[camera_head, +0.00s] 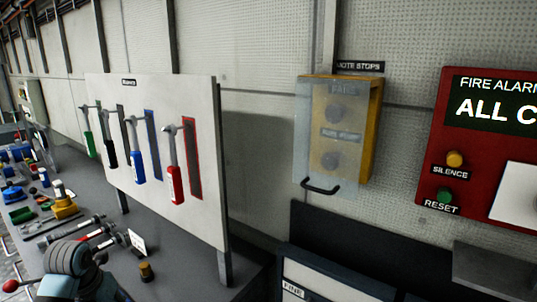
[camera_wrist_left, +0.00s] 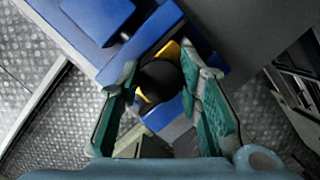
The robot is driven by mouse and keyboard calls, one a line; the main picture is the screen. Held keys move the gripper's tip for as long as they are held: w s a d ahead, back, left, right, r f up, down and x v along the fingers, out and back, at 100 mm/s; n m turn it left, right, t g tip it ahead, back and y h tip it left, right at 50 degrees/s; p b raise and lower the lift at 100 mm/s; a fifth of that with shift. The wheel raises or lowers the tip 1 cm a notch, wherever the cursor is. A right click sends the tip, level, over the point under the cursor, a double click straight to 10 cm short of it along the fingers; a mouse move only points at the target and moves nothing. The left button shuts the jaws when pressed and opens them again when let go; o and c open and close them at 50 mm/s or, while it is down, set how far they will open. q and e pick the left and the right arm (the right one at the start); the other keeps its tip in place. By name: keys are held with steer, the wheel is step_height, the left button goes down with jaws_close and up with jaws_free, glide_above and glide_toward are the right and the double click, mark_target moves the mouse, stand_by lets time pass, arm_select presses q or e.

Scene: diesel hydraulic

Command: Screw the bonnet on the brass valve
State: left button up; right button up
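In the left wrist view, a dark round part (camera_wrist_left: 158,80) with yellow edges around it sits against a blue block-like fixture (camera_wrist_left: 172,22). The yellow part may be the brass valve; its details are hidden. My left gripper (camera_wrist_left: 160,100) has its two teal fingers spread on either side of the dark round part; whether they touch it I cannot tell. My right gripper is not in view.
The grey bench (camera_head: 185,250) holds several tools and parts on the left, including a yellow fitting (camera_head: 64,207). A white board (camera_head: 205,150) with hanging hammers stands over it. On the wall are a yellow covered box (camera_head: 371,130) and a red alarm panel (camera_head: 434,170).

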arm_select(q)
steer(key=m+h, duration=0.1)
steer(key=m, duration=0.4)
steer(key=shift+m, duration=0.3)
steer(key=m+h, duration=0.1)
steer(key=m, duration=0.5)
steer(key=m+g+h, duration=0.1)
steer(key=m, duration=0.2)
steer(key=shift+g, duration=0.3)
steer(key=m+g, duration=0.1)
steer(key=m, duration=0.3)
steer(key=shift+m, duration=0.4)
steer(key=o, duration=0.9)
